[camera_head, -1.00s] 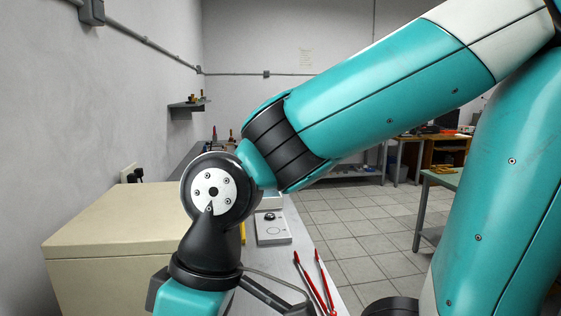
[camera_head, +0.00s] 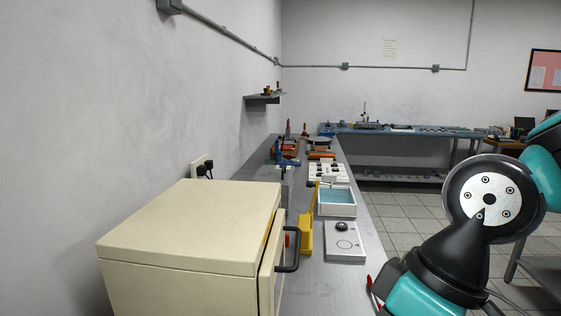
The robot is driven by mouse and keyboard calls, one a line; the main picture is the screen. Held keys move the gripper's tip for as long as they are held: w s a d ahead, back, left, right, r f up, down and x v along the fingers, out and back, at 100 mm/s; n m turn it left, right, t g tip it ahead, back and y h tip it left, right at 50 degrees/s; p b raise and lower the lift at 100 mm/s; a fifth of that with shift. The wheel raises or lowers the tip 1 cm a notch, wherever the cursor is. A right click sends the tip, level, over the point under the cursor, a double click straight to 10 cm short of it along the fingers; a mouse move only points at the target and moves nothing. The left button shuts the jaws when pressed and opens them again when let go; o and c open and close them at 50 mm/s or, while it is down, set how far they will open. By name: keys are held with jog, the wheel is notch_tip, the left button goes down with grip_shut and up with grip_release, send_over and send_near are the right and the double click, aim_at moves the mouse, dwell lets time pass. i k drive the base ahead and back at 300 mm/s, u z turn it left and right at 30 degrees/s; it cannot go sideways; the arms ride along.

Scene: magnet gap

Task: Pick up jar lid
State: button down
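I cannot make out a jar lid for certain in the head view. A small dark round piece (camera_head: 342,226) sits on a white block with a ring mark (camera_head: 345,243) on the bench; I cannot tell whether it is a lid. My wrist is at the lower right, in front of the bench's right edge. My gripper's fingers are below the picture, so its opening and anything in it are hidden.
A cream cabinet (camera_head: 185,227) with a dark handle fills the near left of the grey bench (camera_head: 330,280). Behind are a yellow piece (camera_head: 306,234), a pale blue-lined tray (camera_head: 337,212) and several tools. Red handles (camera_head: 371,287) show beside my wrist.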

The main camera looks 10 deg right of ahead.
aim_at(275, 160)
jog(key=u, duration=0.05)
jog(key=k, duration=1.65)
jog(key=z, duration=0.9)
jog(key=i, duration=6.8)
jog(key=u, duration=2.1)
